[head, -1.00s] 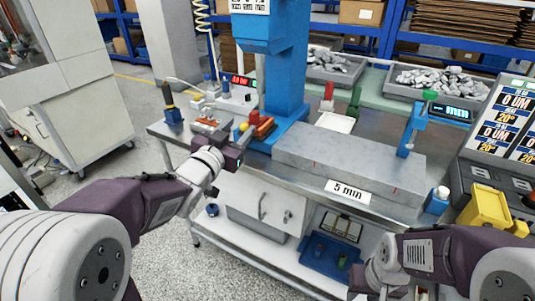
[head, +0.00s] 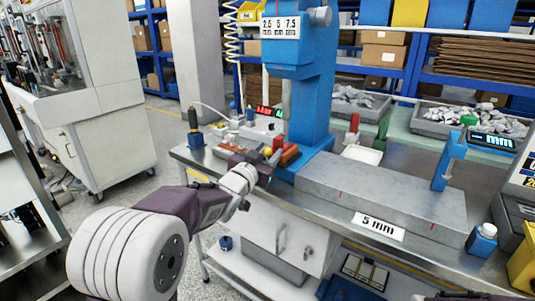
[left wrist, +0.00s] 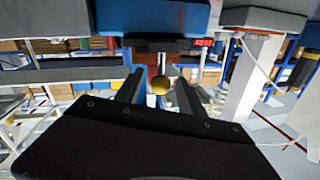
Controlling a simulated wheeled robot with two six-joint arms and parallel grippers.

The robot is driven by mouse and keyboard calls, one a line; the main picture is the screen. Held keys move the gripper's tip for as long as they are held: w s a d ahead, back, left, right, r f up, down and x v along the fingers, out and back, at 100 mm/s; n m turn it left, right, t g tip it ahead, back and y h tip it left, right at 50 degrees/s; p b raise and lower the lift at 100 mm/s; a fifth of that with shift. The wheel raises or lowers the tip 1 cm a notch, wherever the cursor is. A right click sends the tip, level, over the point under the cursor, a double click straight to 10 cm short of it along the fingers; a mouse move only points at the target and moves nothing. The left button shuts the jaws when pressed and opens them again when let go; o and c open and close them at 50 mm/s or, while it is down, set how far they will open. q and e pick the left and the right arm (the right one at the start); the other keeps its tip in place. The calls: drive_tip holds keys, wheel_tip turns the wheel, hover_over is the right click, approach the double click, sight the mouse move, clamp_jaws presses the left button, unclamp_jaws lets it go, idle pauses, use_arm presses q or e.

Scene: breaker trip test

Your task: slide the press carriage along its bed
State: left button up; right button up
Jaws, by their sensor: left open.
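The long grey bed (head: 400,203) lies along the bench front, with red marks and a "5 mm" label. The blue press (head: 310,100) stands at its left end; I cannot tell which part is the carriage. A yellow ball knob (head: 267,152) is beside red-orange parts (head: 288,154) at the press's foot. My left gripper (head: 264,168) is at the bench's front edge, close to the knob. In the left wrist view, the knob (left wrist: 161,86) appears between the open, empty fingers (left wrist: 157,88); contact cannot be told. My right gripper is out of view.
A small blue upright (head: 447,163) stands at the bed's right end, with a blue bottle (head: 481,240) in front. Grey bins of metal pieces (head: 475,120) stand behind. A black-handled tool (head: 194,125) stands on the bench's left.

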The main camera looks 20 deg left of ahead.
use_arm(q)
clamp_jaws()
idle(1.4)
